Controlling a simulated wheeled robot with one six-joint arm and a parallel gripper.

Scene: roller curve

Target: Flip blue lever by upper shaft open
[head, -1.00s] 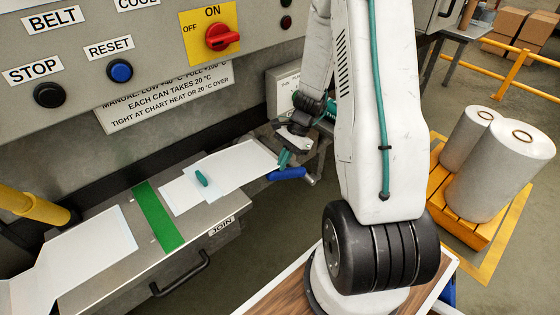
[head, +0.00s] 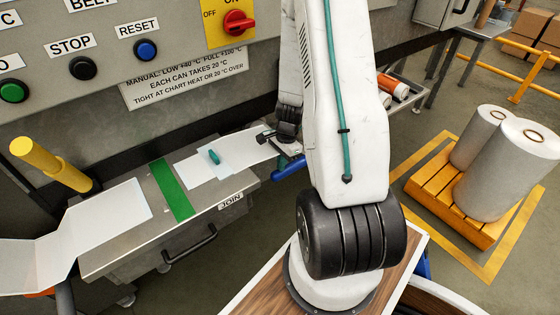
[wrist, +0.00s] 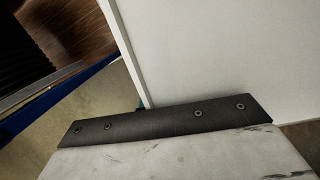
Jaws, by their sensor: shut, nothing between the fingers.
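The blue lever handle (head: 289,170) sticks out beside the right end of the white sheet (head: 252,147), just left of my upright arm link. Its right end and its pivot are hidden behind my arm. The wrist view shows a large pale panel (wrist: 215,60) and a dark screwed strip (wrist: 165,121) close to the camera; the lever is not clearly seen there.
A grey table (head: 125,240) marked JOIN carries a green strip (head: 171,191) and a small teal piece (head: 214,157). The control panel (head: 110,50) stands behind. White rolls (head: 505,165) on an orange pallet (head: 435,205) stand at the right, with open floor around them.

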